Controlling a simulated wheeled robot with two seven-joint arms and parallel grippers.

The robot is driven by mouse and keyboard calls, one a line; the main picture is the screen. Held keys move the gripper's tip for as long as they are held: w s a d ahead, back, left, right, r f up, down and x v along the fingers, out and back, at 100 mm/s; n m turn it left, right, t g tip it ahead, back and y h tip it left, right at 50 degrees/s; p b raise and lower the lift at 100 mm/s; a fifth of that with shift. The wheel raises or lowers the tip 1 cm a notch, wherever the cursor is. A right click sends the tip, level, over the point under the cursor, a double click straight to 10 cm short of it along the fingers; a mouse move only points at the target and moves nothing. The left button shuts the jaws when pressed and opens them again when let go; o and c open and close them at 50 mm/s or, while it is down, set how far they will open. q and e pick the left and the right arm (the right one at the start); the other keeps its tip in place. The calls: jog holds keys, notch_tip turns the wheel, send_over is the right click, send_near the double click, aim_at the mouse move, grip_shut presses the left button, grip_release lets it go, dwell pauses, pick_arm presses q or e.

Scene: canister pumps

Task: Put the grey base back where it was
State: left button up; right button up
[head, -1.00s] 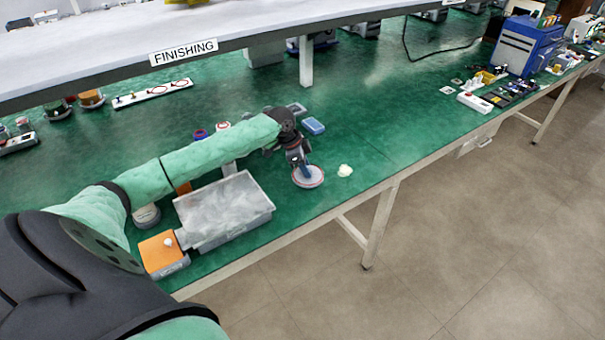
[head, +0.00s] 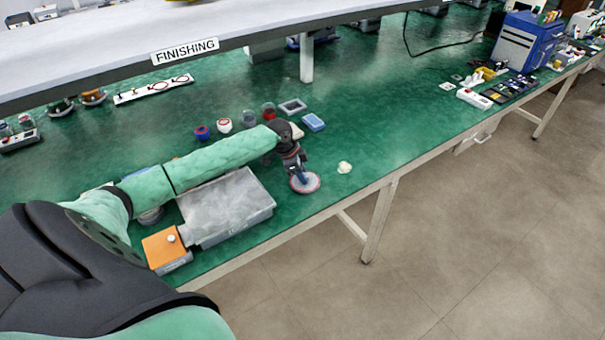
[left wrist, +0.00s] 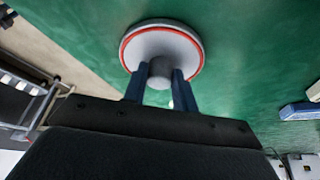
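The grey base (head: 305,184) is a round disc with a red ring around its rim, close to the table's front edge in the head view. In the left wrist view the base (left wrist: 185,45) shows with a grey knob at its middle. My left gripper (head: 298,178) points down over it, its blue fingers on both sides of the knob. The fingers appear shut on it. I cannot tell whether the disc touches the table. My right gripper is not in view.
A grey bin (head: 228,208) and an orange-topped box (head: 165,250) stand left of the base. A small cream lump (head: 345,168) lies to its right. A blue block (head: 313,122) and several small jars are behind the arm.

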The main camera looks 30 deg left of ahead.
pick_arm(q)
jog(key=o, duration=0.4)
jog(key=shift+c, duration=0.2)
jog(key=shift+r, duration=0.1)
jog(key=shift+a+r, duration=0.1)
jog(key=shift+r, duration=0.15)
jog(key=b+v, duration=0.3)
jog(key=v, duration=0.8)
jog(key=shift+r, duration=0.2)
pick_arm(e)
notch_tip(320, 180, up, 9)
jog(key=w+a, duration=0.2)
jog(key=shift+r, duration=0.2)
pick_arm(q)
jog(key=shift+s+a, duration=0.1)
jog(key=shift+s, duration=0.05)
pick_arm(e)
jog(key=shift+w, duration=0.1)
